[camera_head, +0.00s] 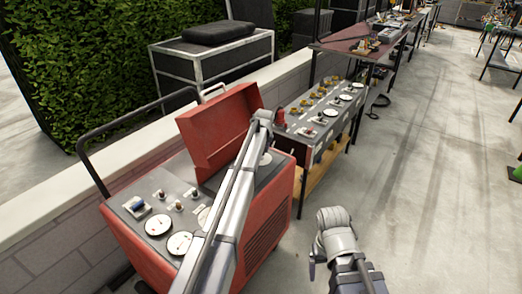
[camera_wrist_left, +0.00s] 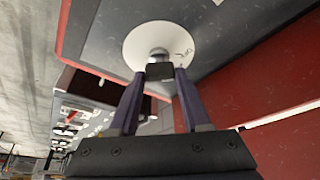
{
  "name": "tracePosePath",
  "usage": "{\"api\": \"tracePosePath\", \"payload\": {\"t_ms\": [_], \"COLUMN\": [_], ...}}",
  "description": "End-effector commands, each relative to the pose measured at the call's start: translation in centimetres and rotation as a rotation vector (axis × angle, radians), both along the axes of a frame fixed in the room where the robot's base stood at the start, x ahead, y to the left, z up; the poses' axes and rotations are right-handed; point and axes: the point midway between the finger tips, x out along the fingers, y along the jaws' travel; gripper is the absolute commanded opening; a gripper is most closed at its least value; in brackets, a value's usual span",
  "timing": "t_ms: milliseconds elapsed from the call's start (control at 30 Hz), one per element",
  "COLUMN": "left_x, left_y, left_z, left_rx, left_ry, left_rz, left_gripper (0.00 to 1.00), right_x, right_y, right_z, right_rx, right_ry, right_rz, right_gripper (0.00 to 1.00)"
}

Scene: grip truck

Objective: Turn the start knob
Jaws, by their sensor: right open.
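In the left wrist view a knob (camera_wrist_left: 158,57) with a silver base and a dark block-like grip stands on a round white dial plate (camera_wrist_left: 135,48). My left gripper (camera_wrist_left: 160,74) has its two purple-grey fingers on either side of the dark grip. I cannot tell whether they press on it. In the head view the white dial plate (camera_head: 266,158) shows partly behind my left arm on the red machine (camera_head: 272,215), and the left fingers are hidden. My right gripper (camera_head: 314,266) is open, low at the machine's right, apart from it; its fingers are hard to make out.
The machine's raised red lid (camera_head: 215,130) stands beside the panel. Several gauges, including a white one (camera_head: 180,243), sit on the near panel. A dark handrail (camera_head: 88,170) runs along its left. Another instrument bench (camera_head: 320,112) stands behind.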

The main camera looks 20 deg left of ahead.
Motion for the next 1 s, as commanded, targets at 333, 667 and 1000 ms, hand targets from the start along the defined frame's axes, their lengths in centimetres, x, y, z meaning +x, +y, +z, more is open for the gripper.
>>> {"api": "tracePosePath", "payload": {"t_ms": [333,667,1000], "left_x": [0.0,-0.2,-1.5], "left_y": [0.0,-0.1,-0.6], "left_z": [0.0,0.5,4.2], "left_rx": [0.0,0.0,0.0], "left_ry": [0.001,0.0,0.0], "left_rz": [0.0,-0.001,-0.001], "left_gripper": [0.78,0.78,0.78], "right_x": [0.0,0.0,0.0], "right_y": [0.0,0.0,0.0], "right_z": [0.0,0.5,4.2], "right_rx": [0.0,0.0,0.0], "right_ry": [0.0,0.0,0.0], "right_rz": [0.0,0.0,0.0], "right_gripper": [0.88,0.88,0.88]}}
